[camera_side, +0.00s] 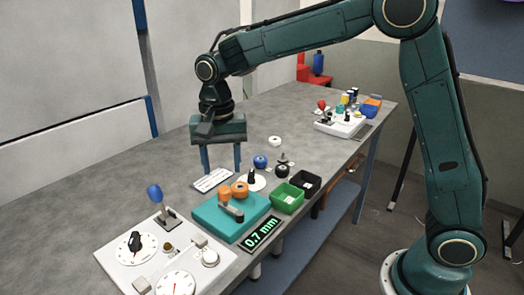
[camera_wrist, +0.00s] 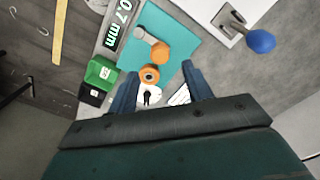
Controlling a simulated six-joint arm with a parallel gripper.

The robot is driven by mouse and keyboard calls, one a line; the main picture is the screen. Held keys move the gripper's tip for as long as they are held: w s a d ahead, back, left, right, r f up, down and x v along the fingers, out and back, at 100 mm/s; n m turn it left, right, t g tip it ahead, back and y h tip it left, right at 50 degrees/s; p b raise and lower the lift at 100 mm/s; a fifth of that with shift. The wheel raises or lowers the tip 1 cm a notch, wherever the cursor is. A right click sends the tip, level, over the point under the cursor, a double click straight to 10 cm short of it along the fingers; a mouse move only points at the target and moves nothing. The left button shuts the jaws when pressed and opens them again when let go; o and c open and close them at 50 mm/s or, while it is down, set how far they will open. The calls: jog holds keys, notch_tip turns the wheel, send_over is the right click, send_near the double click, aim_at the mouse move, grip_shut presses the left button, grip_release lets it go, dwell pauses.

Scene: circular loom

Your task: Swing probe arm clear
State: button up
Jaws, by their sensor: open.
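The probe arm (camera_side: 231,211) is a short grey bar with an orange knob, on a teal base plate (camera_side: 216,222). In the wrist view the grey bar (camera_wrist: 145,36) runs up-left from the orange knob (camera_wrist: 160,51), and the teal plate (camera_wrist: 178,22) lies under it. A second orange round part (camera_wrist: 149,74), with a dark centre, sits beside the knob. My gripper (camera_side: 221,170) is open and empty, fingers pointing down, above the table behind the plate. In the wrist view my gripper (camera_wrist: 159,73) has its fingers either side of the second orange part, apart from the probe arm.
A display (camera_side: 261,234) reading 0.7 mm stands by the plate. A green bin (camera_side: 288,198) and a black bin (camera_side: 306,184) are to the right. A panel with a blue-knobbed lever (camera_side: 155,193) stands at front left.

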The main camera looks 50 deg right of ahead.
aim_at(224, 188)
jog(key=shift+f, duration=3.5)
grip_shut()
